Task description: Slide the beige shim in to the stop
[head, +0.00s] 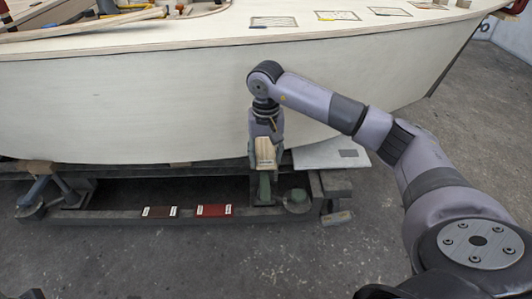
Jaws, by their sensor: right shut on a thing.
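My right gripper (264,149) hangs down from its arm close in front of the hull's side. It is shut on a light wooden piece, which appears to be the beige shim (265,153). The shim sits just above a green support post (265,186) on the cradle beam. Whether the shim touches the post or the hull (130,105) cannot be told from here. The stop cannot be made out; the gripper and hull cover that area. My left gripper is not in view.
A dark red block (213,210) and a dark brown block (160,212), both with white labels, lie on the lower cradle beam (105,215). A white board (330,153) lies right of the gripper. Tools and wood lie on the deck above. The concrete floor in front is clear.

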